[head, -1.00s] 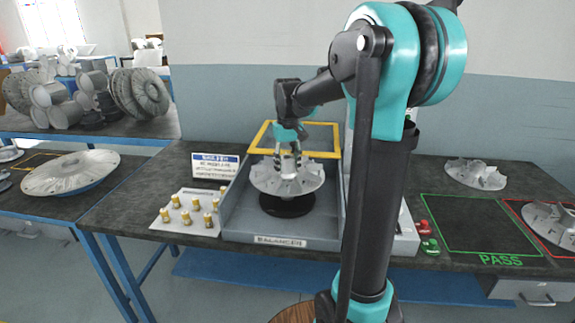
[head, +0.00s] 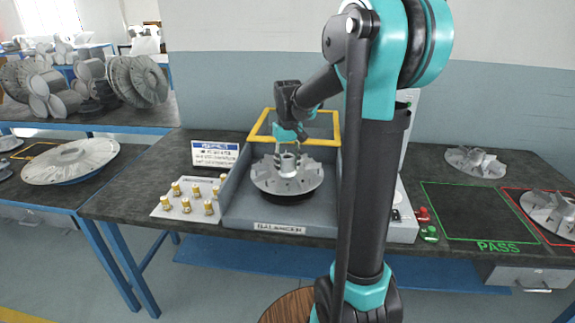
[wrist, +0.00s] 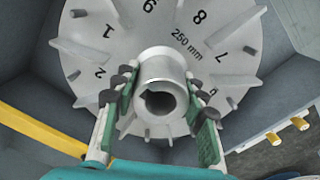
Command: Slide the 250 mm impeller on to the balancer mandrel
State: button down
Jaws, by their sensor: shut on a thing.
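The grey finned impeller (head: 272,181) is in the balancer's grey tray (head: 240,212), close above a black round base (head: 287,199) that shows only as a thin dark band. It looks about level. In the wrist view the impeller (wrist: 165,40) carries numbers and the mark "250 mm". My gripper (head: 289,151) is over the impeller's hub. In the wrist view my gripper (wrist: 160,100) has one finger on each side of the hub (wrist: 165,66) and is shut on it. The hub's keyed bore faces the camera. I cannot see the mandrel; the impeller hides it.
Red and green buttons (head: 428,233) are at right. Other impellers lie at far right (head: 475,162). The green PASS square (head: 465,212) is empty.

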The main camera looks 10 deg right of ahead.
aim_at(287, 175)
jog(key=shift+f, duration=2.45)
dwell(1.2)
jog(key=c, duration=0.8)
grip_release()
notch_tip(287, 175, up, 12)
jog(key=shift+s, duration=0.1)
